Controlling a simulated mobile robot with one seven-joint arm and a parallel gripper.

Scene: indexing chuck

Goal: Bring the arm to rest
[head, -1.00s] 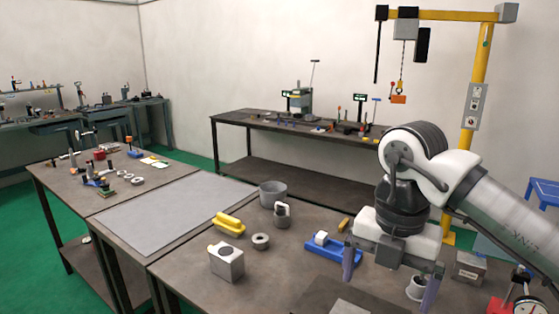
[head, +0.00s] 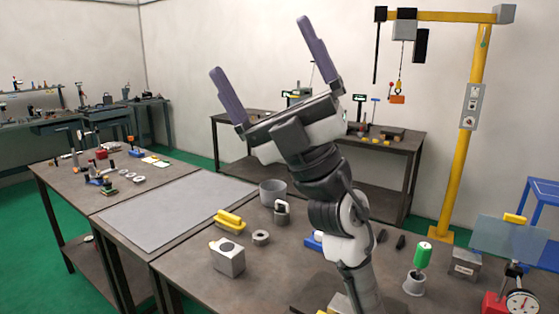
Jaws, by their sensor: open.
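My gripper (head: 264,64) is raised high above the workbench in the head view, its two purple fingers spread wide and pointing up to the upper left. It is open, with nothing between the fingers. My arm stands nearly upright from the front of the bench (head: 190,272). It hides part of the blue holder (head: 312,241) and part of the back table. The indexing chuck cannot be made out for sure.
On the bench are a grey block with a bore (head: 228,260), a yellow piece (head: 229,220), a ring (head: 261,238), a grey cup (head: 272,192), a green-handled tool (head: 422,255) and a dial gauge (head: 520,302). A yellow hoist post (head: 468,140) stands behind right.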

